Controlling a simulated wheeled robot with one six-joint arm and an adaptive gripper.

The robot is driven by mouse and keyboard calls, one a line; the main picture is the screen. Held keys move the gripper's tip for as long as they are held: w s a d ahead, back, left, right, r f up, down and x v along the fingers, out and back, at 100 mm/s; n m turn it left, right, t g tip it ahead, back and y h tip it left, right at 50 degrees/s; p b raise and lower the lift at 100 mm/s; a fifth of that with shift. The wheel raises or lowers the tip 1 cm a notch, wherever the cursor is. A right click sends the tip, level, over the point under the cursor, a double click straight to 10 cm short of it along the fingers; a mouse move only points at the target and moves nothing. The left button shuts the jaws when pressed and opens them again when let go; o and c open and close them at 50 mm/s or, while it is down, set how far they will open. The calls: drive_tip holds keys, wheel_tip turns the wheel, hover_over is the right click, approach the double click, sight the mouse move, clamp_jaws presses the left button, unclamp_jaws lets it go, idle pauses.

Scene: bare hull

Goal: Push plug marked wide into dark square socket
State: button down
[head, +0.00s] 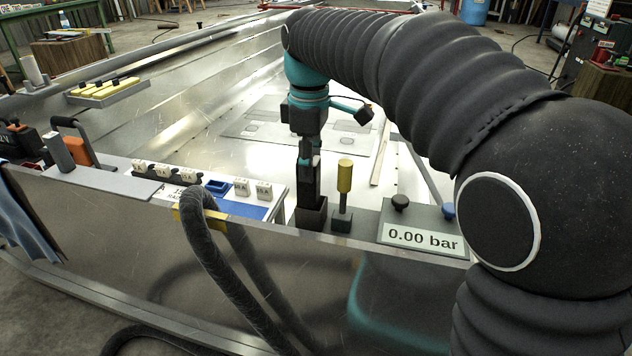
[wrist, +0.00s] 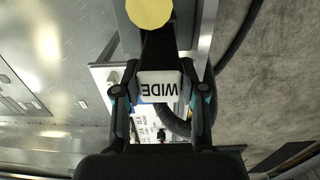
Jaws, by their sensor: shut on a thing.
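My gripper (head: 308,172) points straight down at the workbench rail in the head view. In the wrist view my gripper (wrist: 160,98) is shut on the plug marked wide (wrist: 160,88), whose white face carries the word WIDE, upside down in this view. In the head view the plug cannot be told apart from the dark fingers. A dark square block (head: 310,214), which looks like the socket, stands directly below the fingers. The fingers hide its opening, so I cannot tell whether the plug touches it or is in it.
A yellow-topped post (head: 344,178) stands close right of the block; its round top (wrist: 150,12) shows in the wrist view. A gauge panel (head: 424,238) reads 0.00 bar. Left are a white-and-blue board (head: 254,211) with several white pieces and a thick grey hose (head: 212,250).

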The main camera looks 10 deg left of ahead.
sight(310, 184)
drive_tip(key=shift+w+d+f+b, duration=0.1)
drive_tip(key=shift+w+f+b, duration=0.05)
drive_tip(key=shift+f+b, duration=2.35)
drive_tip(key=shift+f+p, duration=0.15)
drive_tip(key=shift+p, duration=0.2)
drive_tip(key=c, duration=0.7)
unclamp_jaws()
drive_tip(key=shift+a, duration=0.2)
drive_tip(key=shift+o, duration=0.2)
drive_tip(key=shift+d+r, duration=0.15)
drive_tip(key=shift+r, duration=0.1)
